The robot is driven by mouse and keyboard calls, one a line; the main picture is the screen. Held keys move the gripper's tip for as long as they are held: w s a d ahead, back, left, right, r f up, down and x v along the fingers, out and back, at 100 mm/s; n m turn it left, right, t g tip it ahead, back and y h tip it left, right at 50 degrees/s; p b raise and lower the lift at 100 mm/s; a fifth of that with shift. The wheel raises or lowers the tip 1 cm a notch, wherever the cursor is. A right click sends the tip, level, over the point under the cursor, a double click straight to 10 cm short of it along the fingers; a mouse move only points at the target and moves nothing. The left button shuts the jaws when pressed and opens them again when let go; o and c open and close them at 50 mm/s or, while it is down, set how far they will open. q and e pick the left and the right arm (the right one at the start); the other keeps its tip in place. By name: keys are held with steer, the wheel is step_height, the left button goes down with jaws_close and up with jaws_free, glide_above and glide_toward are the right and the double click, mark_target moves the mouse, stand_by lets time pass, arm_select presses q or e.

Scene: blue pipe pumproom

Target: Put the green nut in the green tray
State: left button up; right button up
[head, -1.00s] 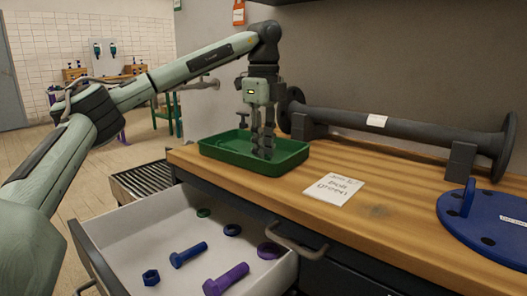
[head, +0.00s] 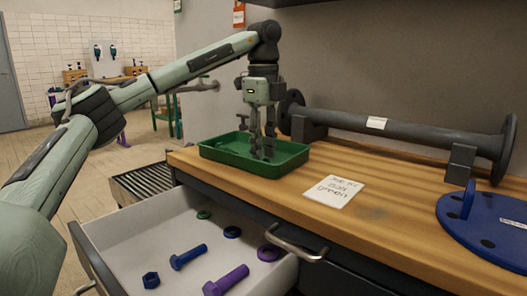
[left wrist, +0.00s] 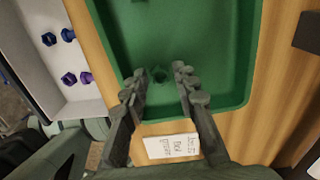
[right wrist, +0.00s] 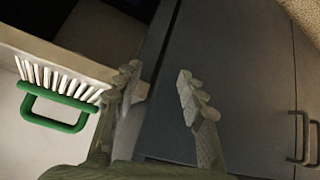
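The green tray (head: 220,156) stands on the wooden bench top. My left gripper (head: 263,154) points down into it. In the left wrist view my left gripper (left wrist: 161,82) is open, its fingers apart. My right gripper (right wrist: 158,75) is open and empty, outside the head view.
The open drawer (head: 130,228) holds a green ring (head: 204,214), a blue nut (head: 151,280), a blue bolt (head: 188,256), a blue ring (head: 232,232), a purple bolt (head: 226,280) and a purple ring (head: 268,253). A grey pipe (head: 400,127), paper note (head: 333,191) and blue flange (head: 485,228) occupy the bench.

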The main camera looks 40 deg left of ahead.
arm_select(q)
step_height(320, 180, up, 5)
steer(key=shift+f+p, duration=0.15)
steer(key=shift+p, duration=0.4)
step_height(320, 180, up, 2)
steer(key=shift+r+p, duration=0.1)
steer(key=shift+p, duration=0.45)
arm_select(e)
steer(key=s+d+f+m+g+h, duration=0.1)
steer(key=s+d+f+g+h, duration=0.15)
steer(key=s+d+g, duration=0.4)
arm_select(q)
steer(key=shift+r+p, duration=0.9)
steer(key=shift+r, duration=1.3)
arm_select(e)
steer(key=shift+t+y, duration=0.25)
steer(key=shift+t, duration=0.4)
steer(key=shift+s+f, duration=0.15)
steer(key=shift+f, duration=1.3)
steer(key=shift+s+f, duration=0.1)
steer(key=shift+f, duration=1.35)
